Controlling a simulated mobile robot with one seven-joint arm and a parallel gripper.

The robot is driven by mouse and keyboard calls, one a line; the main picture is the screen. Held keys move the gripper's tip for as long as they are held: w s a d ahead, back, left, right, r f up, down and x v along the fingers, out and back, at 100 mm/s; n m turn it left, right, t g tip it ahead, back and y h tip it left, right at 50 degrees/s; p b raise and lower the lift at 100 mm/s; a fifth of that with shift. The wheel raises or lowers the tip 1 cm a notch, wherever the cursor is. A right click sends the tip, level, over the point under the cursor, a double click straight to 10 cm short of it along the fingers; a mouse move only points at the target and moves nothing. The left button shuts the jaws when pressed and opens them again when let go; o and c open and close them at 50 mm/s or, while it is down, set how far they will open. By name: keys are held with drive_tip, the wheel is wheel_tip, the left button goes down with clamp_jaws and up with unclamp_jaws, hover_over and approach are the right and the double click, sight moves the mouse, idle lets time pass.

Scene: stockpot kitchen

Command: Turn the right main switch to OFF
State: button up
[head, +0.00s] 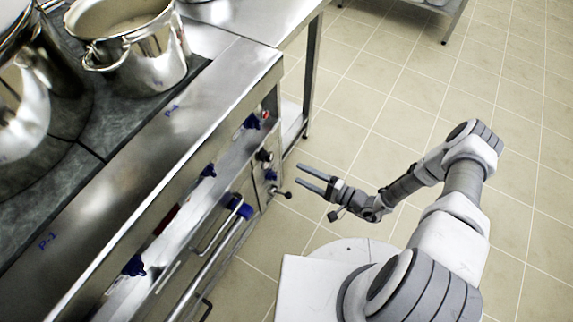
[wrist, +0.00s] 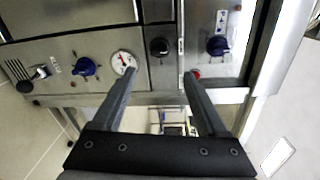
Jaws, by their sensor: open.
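My gripper (head: 299,175) is open and empty, with its fingers pointing left toward the far end of the stove's control panel (wrist: 100,85). Apparent gaps separate the fingertips from the knobs. In the wrist view, a black knob (wrist: 158,47) lies beyond the finger gap. A blue knob (wrist: 217,46) lies to its right, and another blue knob (wrist: 85,67) to its left past a round gauge (wrist: 123,62). In the head view, these show as a black knob (head: 264,155) and blue knobs (head: 252,121) and (head: 270,174). I cannot tell which is the right main switch, nor its setting.
A lever (head: 286,194) with a black ball sticks out at the panel's end. Door handles (head: 214,236) and more blue knobs (head: 134,266) line the stove front. A steel pot (head: 150,55) stands on top.

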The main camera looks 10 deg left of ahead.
drive_tip(key=v, duration=0.5)
drive_tip(key=shift+w+r, duration=0.1)
idle(0.4)
drive_tip(key=d+r+n+g+h+p, duration=0.25)
drive_tip(key=r+n+g, duration=0.2)
drive_tip(key=r, duration=1.05)
drive_tip(key=d+r+n+g+h+p, duration=0.25)
drive_tip(key=r+g+h, duration=0.2)
drive_tip(key=r, duration=1.15)
drive_tip(key=s+d+r+t+h+p, duration=0.2)
drive_tip(key=s+r+h, duration=0.1)
drive_tip(key=r, duration=0.6)
drive_tip(key=s+d+r+t+h+p, duration=0.1)
drive_tip(key=s+r, duration=0.4)
drive_tip(key=r, duration=0.5)
drive_tip(key=s+d+r+t+h+p, duration=0.2)
drive_tip(key=s+r+t+h+p, duration=0.1)
drive_tip(key=r, duration=0.7)
drive_tip(key=shift+s+d+r+t+h+p, duration=0.2)
drive_tip(key=shift+s+d+t+h+p, duration=0.1)
drive_tip(key=shift+s+t+h, duration=0.55)
drive_tip(key=shift+c, duration=0.2)
